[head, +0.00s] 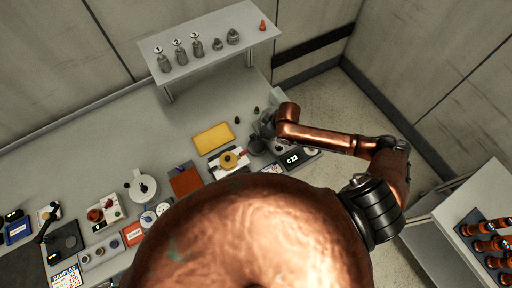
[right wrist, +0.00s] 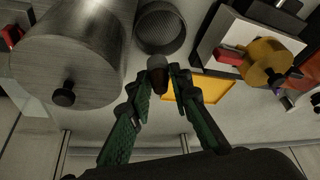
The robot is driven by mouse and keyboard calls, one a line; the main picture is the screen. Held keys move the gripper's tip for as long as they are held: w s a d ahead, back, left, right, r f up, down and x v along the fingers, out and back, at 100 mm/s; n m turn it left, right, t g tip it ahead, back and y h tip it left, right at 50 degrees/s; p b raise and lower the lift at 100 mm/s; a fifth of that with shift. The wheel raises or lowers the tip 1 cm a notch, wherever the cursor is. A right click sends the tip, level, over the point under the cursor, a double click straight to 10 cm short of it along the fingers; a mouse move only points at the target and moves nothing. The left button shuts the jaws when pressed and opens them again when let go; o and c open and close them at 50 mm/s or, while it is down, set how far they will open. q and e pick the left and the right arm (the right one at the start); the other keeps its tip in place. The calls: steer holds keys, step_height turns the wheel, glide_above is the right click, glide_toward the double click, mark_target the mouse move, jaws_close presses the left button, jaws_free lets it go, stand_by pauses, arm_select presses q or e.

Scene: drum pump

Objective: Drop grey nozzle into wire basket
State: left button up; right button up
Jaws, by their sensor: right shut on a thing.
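My right gripper (right wrist: 160,78) has green fingers and is shut on the grey nozzle (right wrist: 157,63), a small grey piece with a darker lower part between the fingertips. The wire basket (right wrist: 160,27), a dark round mesh cup, lies just beyond the nozzle in the right wrist view. I cannot tell the nozzle's height relative to its rim. In the head view the basket is the dark cup (head: 256,146) beside my right gripper (head: 268,127); the nozzle cannot be made out there. My left gripper is out of view.
A big grey lidded pot (right wrist: 75,60) stands close left of the basket in the wrist view. A white stand with a yellow part (right wrist: 265,62) is on the right. A yellow tray (head: 213,138) lies nearby. A raised shelf (head: 205,65) holds several grey bottles and fittings.

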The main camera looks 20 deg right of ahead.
steer(key=shift+r, duration=0.1)
steer(key=o, duration=0.8)
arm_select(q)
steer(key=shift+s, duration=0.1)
arm_select(e)
steer(key=shift+o, duration=0.2)
steer(key=v, duration=1.2)
